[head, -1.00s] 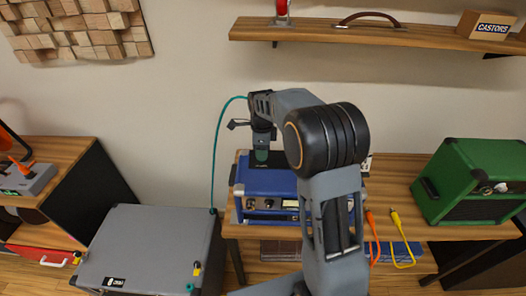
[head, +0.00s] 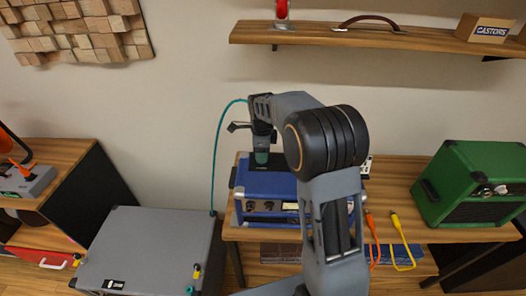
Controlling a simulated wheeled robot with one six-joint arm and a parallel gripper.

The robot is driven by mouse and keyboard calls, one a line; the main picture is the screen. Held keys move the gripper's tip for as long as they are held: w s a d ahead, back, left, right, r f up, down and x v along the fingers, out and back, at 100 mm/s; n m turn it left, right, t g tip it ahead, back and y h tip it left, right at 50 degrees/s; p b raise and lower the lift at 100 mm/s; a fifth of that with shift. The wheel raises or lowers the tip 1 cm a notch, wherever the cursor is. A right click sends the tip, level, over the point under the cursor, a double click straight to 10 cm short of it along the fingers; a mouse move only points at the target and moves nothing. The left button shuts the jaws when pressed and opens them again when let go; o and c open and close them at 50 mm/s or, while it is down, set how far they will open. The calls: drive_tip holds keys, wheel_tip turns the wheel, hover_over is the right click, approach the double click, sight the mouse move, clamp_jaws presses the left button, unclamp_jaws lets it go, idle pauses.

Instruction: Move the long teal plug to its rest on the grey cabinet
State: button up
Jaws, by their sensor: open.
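A teal plug (head: 261,157) stands upright at the top of the blue box (head: 265,187), directly under my gripper (head: 262,146). My gripper points down and is open around or just above the plug's upper part; I cannot tell whether the jaws touch it. A teal cable (head: 219,135) arches from beside the gripper down to the back right corner of the grey cabinet (head: 150,245). A small teal piece (head: 190,290) shows at the cabinet's front edge, partly cut off by the picture. My arm hides part of the blue box.
A yellow and black plug (head: 196,271) stands on the cabinet's front right. A green amp (head: 470,185) stands at right. A wooden shelf (head: 380,35) is above.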

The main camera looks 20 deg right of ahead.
drive_tip(key=shift+s+f, duration=0.1)
drive_tip(key=shift+f, duration=0.1)
drive_tip(key=shift+c, duration=0.5)
clamp_jaws()
drive_tip(key=shift+r, duration=0.15)
drive_tip(key=shift+r+p, duration=2.45)
drive_tip(key=shift+r, duration=0.55)
